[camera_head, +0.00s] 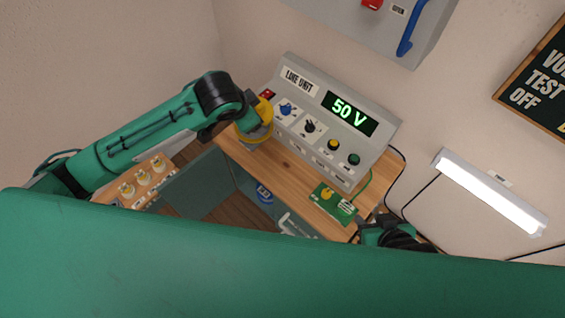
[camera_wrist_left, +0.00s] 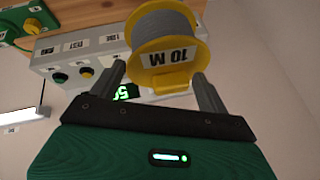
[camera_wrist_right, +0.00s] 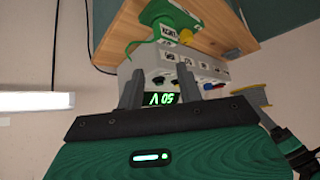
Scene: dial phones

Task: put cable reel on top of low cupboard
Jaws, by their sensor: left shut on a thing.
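The cable reel (camera_head: 254,128) is yellow with grey cable and hangs in my left gripper (camera_head: 252,106), near the left end of the workbench. In the left wrist view the reel (camera_wrist_left: 168,45) sits between the two fingers, with a "10 M" label facing the camera. My right gripper (camera_head: 378,224) is near the bench's right end, partly hidden by my own body. In the right wrist view its fingers (camera_wrist_right: 160,90) are apart with nothing between them. A low wooden-topped unit (camera_head: 108,193), possibly the low cupboard, stands at the left; most of it is hidden.
The grey line unit (camera_head: 300,68), reading 50 V, stands on the wooden bench (camera_head: 290,186). A green board (camera_head: 338,207) lies at its right front. Several yellow-and-white items (camera_head: 143,178) stand on the left unit. A teal panel (camera_head: 203,187) is between unit and bench.

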